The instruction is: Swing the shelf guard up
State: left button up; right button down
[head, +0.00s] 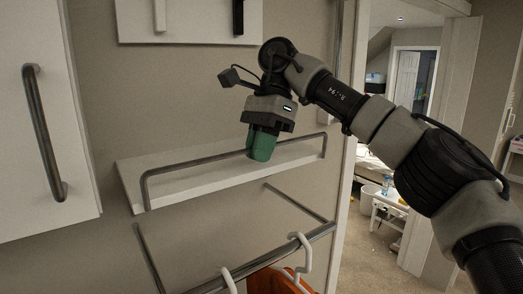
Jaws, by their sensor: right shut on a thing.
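The shelf guard (200,162) is a thin dark metal rail along the front of a white wall shelf (225,178). Its two bent ends run down to the shelf's front edge, and its long bar shows above that edge. My right gripper (262,150) comes down from above, with its green fingers shut on the bar a little right of its middle. The fingers hide that short piece of the bar. My left gripper is not in view.
Below the shelf is a metal hanging rail (312,235) with white hangers (301,252) and an orange-brown item (290,281). A white cabinet door with a dark handle (44,135) is at left. Another white cabinet (185,22) hangs above. A doorway opens at right.

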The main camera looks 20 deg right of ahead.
jog(key=shift+w+g, duration=0.2)
jog(key=shift+g, duration=0.3)
dwell(0.3)
jog(key=c, duration=1.2)
grip_release()
jog(key=shift+w, duration=0.1)
jog(key=shift+a, duration=0.1)
